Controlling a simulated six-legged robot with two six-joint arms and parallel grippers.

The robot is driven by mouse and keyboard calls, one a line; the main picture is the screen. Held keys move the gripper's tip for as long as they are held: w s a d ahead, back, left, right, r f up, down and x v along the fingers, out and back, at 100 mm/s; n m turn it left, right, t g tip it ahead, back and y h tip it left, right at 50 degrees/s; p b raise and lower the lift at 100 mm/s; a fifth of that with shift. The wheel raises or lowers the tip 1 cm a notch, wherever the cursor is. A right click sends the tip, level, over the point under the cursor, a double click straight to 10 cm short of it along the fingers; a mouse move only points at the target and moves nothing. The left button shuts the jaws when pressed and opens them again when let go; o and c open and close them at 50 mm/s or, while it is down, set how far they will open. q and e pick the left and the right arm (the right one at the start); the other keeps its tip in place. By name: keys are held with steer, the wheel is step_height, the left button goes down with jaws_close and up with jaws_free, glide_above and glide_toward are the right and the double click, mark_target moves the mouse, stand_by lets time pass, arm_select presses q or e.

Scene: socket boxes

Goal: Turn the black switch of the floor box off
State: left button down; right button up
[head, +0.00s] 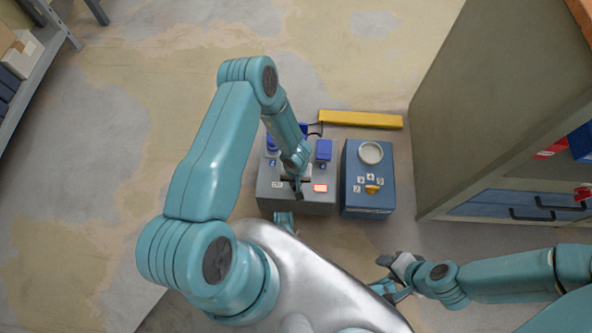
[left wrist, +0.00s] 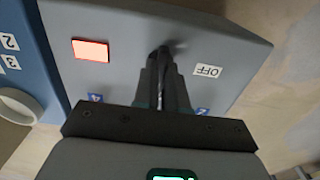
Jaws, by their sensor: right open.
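The grey floor box (head: 268,198) stands on the floor at the middle of the head view, with a lit red lamp (head: 320,188) on its top. In the left wrist view its top (left wrist: 125,30) shows the same lamp (left wrist: 90,50) and a label OFF (left wrist: 208,70). My left gripper (head: 298,194) is over the box top between label and lamp. Its fingers (left wrist: 164,62) look closed together, tips at or near a dark part that may be the black switch. They largely hide it; its position and any contact are unclear. My right gripper (head: 386,278) is open and empty, right of and nearer than the box.
A blue box (head: 352,200) with a round white fitting (head: 370,153) and a yellow knob (head: 372,189) stands close on the right. Blue parts (head: 323,150) are on the grey box's far side. A yellow bar (head: 360,119) lies behind. A cabinet (head: 470,120) is at right.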

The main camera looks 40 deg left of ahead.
arm_select(q)
steer(key=n, duration=0.4)
steer(key=shift+n, duration=0.4)
steer(key=n, duration=0.4)
steer(key=shift+w+p, duration=0.1)
steer(key=shift+p, duration=0.25)
steer(key=n, duration=0.5)
steer(key=shift+a, duration=0.1)
steer(key=shift+n, duration=2.2)
steer(key=c, duration=1.2)
jaws_free()
steer(key=shift+r, duration=0.1)
step_height(320, 180, up, 16)
steer(key=p, duration=0.7)
steer(key=shift+r, duration=0.15)
